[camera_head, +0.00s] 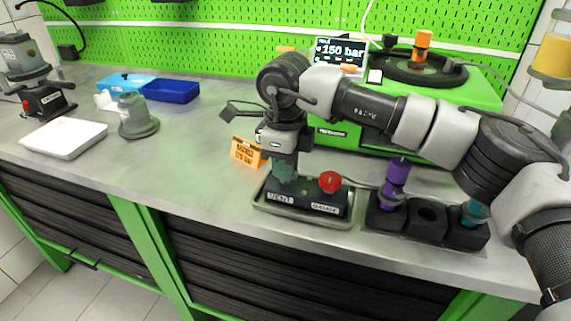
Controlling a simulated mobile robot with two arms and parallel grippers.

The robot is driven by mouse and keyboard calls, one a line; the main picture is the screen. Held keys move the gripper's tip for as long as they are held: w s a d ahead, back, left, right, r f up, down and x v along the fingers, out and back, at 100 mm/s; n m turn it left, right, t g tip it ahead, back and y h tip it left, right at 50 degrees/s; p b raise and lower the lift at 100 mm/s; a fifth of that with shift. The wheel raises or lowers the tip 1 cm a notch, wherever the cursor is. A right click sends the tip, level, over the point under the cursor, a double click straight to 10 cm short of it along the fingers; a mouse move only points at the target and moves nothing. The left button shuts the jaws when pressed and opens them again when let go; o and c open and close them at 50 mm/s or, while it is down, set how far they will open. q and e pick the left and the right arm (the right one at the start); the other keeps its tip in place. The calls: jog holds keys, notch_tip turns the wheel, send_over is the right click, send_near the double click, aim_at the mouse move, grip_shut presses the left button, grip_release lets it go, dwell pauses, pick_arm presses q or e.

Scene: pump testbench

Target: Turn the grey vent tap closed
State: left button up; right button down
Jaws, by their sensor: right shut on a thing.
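The black valve block (305,201) sits in a shallow tray (262,207) near the bench's front edge. Its left label reads VENT and its right label reads GAUGE. A red tap (330,181) stands on the gauge side. My right gripper (284,172) points down over the vent side and is shut on the grey vent tap, which is mostly hidden by the fingers. How the tap's handle is turned cannot be seen. The display (339,51) behind reads 150 bar. My left gripper is not in view.
A black holder (427,217) with a purple-topped part (396,178) and a teal part (474,212) stands right of the tray. An orange sign (248,152) stands behind left. The green pump unit (405,150) is behind my arm.

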jog(key=shift+r, duration=0.1)
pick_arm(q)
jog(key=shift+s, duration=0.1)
pick_arm(e)
jog(key=c, duration=1.1)
grip_release()
jog(key=shift+c, duration=0.2)
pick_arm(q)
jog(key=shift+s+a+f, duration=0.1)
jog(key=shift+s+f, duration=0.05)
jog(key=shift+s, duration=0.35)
pick_arm(e)
notch_tip(320, 180, up, 11)
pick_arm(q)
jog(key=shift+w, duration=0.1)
